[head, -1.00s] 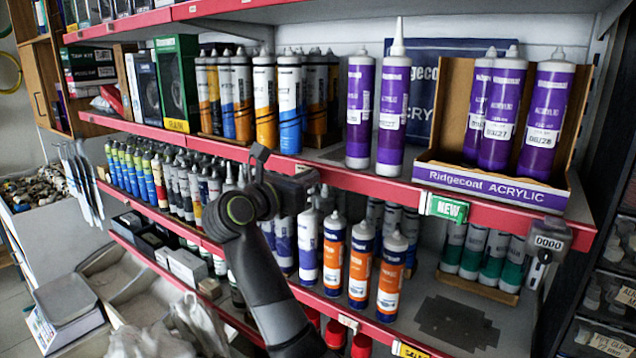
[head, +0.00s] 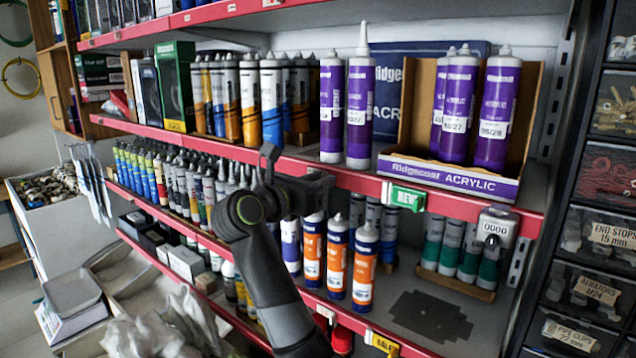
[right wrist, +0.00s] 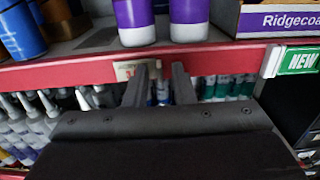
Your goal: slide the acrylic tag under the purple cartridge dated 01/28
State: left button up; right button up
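Purple cartridges stand on the upper shelf: two loose ones, a left one (head: 332,105) and one with a tall nozzle (head: 360,105), and several in the display box. My left gripper is out of view.
The display box (head: 450,178) reads "Ridgecoat ACRYLIC". A green NEW flag (head: 408,198) and a grey 0000 device (head: 495,227) hang at the shelf edge. Orange and white cartridges (head: 337,258) stand on the shelf below. Drawers (head: 600,235) stand at right.

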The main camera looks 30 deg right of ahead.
jog(key=shift+s+d, duration=0.1)
jog(key=shift+s, duration=0.05)
pick_arm(q)
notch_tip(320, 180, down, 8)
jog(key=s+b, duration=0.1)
jog(key=b, duration=0.7)
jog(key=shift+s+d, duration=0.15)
pick_arm(e)
jog(key=v, duration=1.7)
jog(key=shift+s+a, duration=0.15)
jog(key=shift+a, duration=0.1)
jog(key=shift+d, duration=0.1)
